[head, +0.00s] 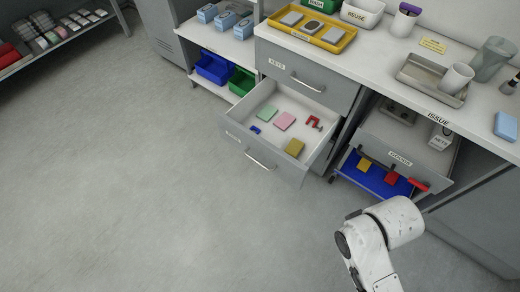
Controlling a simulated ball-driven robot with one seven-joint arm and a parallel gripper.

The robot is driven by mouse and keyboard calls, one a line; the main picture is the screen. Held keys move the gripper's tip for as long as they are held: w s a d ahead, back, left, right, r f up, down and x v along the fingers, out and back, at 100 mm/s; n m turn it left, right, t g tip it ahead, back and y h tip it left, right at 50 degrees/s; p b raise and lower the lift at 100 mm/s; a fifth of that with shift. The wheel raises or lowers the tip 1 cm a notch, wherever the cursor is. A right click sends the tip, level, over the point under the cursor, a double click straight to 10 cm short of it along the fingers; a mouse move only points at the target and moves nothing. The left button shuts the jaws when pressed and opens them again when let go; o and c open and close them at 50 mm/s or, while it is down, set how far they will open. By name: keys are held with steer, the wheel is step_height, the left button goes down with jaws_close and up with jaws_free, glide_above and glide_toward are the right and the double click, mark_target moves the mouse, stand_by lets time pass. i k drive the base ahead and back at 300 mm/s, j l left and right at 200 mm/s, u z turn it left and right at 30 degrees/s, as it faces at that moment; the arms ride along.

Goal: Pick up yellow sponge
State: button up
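A dull yellow block (294,147), which looks like a sponge, lies in the front right corner of the open drawer (237,129). A second small yellow block (364,164) lies in the open, blue-bottomed compartment to the right, near its front. I cannot tell from this view which of the two is the yellow sponge. Part of my white arm shows at the lower right, in front of the cabinet. My gripper is out of view.
The drawer also holds a green pad (267,113), a pink pad (285,121), a red item (314,122) and a small blue item (255,130). A red block (391,178) lies in the right compartment. The counter above is crowded. The floor (130,190) at left is clear.

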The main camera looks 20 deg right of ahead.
mark_target(295, 147)
steer(key=i+l+z, duration=0.2)
steer(key=i+z, duration=0.15)
steer(key=i, duration=0.25)
steer(key=i+z, duration=0.35)
steer(key=i, duration=0.25)
